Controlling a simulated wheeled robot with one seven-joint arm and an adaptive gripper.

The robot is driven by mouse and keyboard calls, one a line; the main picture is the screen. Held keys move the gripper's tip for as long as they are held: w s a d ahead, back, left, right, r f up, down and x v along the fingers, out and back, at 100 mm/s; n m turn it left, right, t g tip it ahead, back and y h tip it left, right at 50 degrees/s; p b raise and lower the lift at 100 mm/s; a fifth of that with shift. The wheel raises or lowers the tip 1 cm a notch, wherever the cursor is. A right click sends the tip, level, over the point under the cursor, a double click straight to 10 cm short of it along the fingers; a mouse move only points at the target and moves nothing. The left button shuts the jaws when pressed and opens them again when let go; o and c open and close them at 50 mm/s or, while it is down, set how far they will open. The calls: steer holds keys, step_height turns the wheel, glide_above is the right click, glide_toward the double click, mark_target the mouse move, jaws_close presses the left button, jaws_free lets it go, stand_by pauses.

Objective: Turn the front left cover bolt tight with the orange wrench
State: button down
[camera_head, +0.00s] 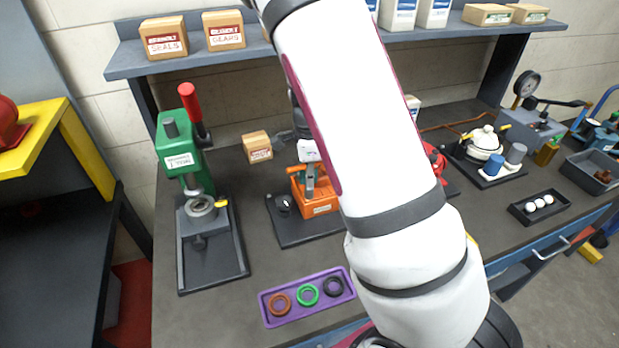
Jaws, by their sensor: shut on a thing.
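I cannot pick out the orange wrench.
A green press (187,150) with a red handle stands left of the housing. A purple tray (268,311) with three rings lies in front. A small cardboard box (257,147) is behind. A white pot-like unit (485,143) and a ball tray (522,213) are at right.

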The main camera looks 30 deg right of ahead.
steer(key=shift+n, duration=0.5)
steer(key=shift+r+p, duration=0.45)
steer(key=shift+r, duration=0.55)
